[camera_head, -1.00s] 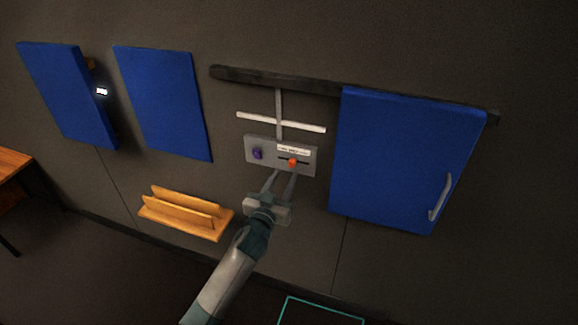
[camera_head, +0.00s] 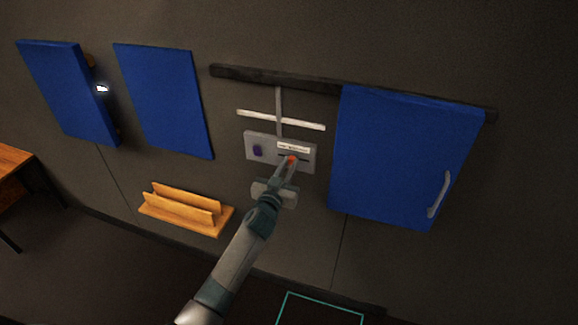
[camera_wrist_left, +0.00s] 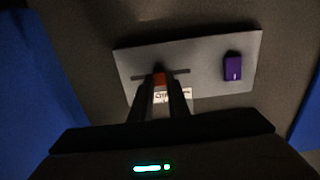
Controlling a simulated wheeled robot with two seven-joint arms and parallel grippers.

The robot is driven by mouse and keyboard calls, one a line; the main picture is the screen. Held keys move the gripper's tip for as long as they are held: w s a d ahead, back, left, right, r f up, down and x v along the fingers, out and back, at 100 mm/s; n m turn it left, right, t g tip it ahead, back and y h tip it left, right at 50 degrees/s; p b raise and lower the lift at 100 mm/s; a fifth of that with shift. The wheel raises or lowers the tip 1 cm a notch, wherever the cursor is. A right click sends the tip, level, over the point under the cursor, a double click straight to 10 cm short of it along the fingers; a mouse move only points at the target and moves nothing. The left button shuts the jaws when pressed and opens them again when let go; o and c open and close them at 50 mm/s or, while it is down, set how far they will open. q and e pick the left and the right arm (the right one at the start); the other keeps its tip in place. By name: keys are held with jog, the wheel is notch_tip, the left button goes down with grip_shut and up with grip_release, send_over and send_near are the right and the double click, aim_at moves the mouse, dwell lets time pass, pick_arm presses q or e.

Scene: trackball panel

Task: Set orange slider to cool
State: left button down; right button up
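The orange slider (camera_head: 291,159) sits on a dark horizontal slot in the grey panel (camera_head: 251,140) on the wall, near the middle of the slot. In the left wrist view the panel (camera_wrist_left: 208,75) appears upside down, with the orange slider (camera_wrist_left: 160,79) between my fingertips. My left gripper (camera_head: 289,165) is at the panel, its fingers drawn together on the slider and partly hiding it. A white label (camera_head: 293,148) is above the slot; its text is too small to read. My right gripper is not in view.
A purple control (camera_head: 257,150) is on the panel's left side. A blue door (camera_head: 400,155) with a grey handle (camera_head: 438,195) is to the right. A wooden rack (camera_head: 180,212) is at lower left. A white bar (camera_head: 280,120) is above the panel.

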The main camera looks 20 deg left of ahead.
aim_at(305, 160)
pick_arm(q)
jog(key=shift+s+d+b, duration=0.1)
jog(key=shift+d+b, duration=0.4)
jog(key=shift+d, duration=1.45)
jog(key=c, duration=1.9)
grip_release()
jog(key=shift+o, duration=1.1)
jog(key=shift+d, duration=0.1)
